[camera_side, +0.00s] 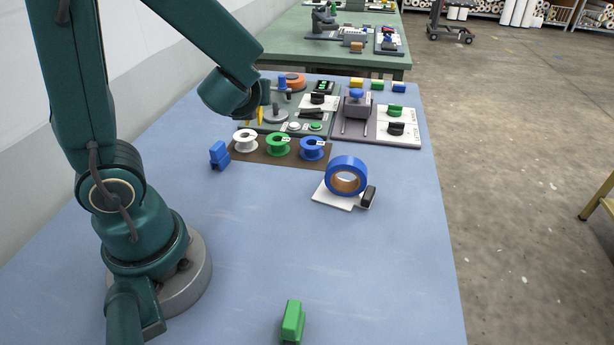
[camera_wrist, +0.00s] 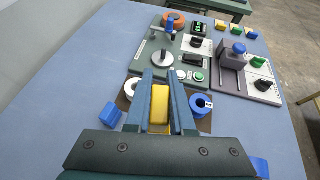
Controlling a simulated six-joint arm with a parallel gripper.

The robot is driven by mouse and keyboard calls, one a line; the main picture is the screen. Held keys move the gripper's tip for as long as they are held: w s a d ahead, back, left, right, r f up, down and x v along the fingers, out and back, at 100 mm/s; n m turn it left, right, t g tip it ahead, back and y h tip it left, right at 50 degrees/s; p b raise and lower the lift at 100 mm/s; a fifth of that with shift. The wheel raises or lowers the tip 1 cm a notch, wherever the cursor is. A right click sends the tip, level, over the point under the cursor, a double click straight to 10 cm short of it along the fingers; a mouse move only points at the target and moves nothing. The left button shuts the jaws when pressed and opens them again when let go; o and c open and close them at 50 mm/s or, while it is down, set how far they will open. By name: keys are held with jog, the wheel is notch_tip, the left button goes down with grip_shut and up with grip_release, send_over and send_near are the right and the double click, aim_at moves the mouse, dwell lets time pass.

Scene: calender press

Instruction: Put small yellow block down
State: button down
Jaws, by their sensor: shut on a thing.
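My gripper (camera_wrist: 160,85) is shut on a small yellow block (camera_wrist: 159,108), which sits between its two blue-grey fingers in the wrist view. In the side view only bits of yellow (camera_side: 247,117) show below my wrist, near the left edge of the dark green panel. The block appears to be held above the table, by the spools; the exact height is hard to tell. Its underside is hidden. Another yellow block (camera_side: 356,83) lies at the back of the table, beside a green block (camera_side: 377,85) and a blue block (camera_side: 398,87).
White (camera_side: 245,141), green (camera_side: 278,144) and blue (camera_side: 313,148) spools stand on a brown mat (camera_side: 240,157). A blue block (camera_side: 219,155) is left of it. A blue tape roll (camera_side: 346,174) stands to the right. A green block (camera_side: 292,322) is at the front; the middle table is clear.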

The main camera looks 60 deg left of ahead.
jog(key=s+d+f+n+g, duration=0.2)
jog(key=s+f+n+g, duration=0.1)
jog(key=s+n+g, duration=0.3)
jog(key=s+d+f+n+g, duration=0.3)
jog(key=s+n+g, duration=0.1)
jog(key=n+g, duration=0.35)
jog(key=s+d+f+n+g+h, duration=0.2)
jog(key=d+n+g+h, duration=0.5)
jog(key=d+n+h, duration=0.25)
jog(key=w+d+r+n+t+h, duration=0.4)
jog(key=d+n+t+h, duration=0.2)
jog(key=d+n+h, duration=0.5)
jog(key=w+d+r+n+t+h, duration=0.2)
jog(key=w+r+n+t+h, duration=0.1)
jog(key=w+r+n+t, duration=0.45)
jog(key=shift+n, duration=0.65)
jog(key=d+f, duration=0.3)
jog(key=f, duration=0.1)
jog(key=d+f, duration=0.4)
jog(key=s+d+f, duration=0.1)
jog(key=d+f, duration=0.3)
jog(key=f, duration=0.1)
jog(key=shift+s+d, duration=0.1)
jog(key=shift+d, duration=0.1)
jog(key=shift+d+f, duration=0.1)
jog(key=shift+f, duration=1.95)
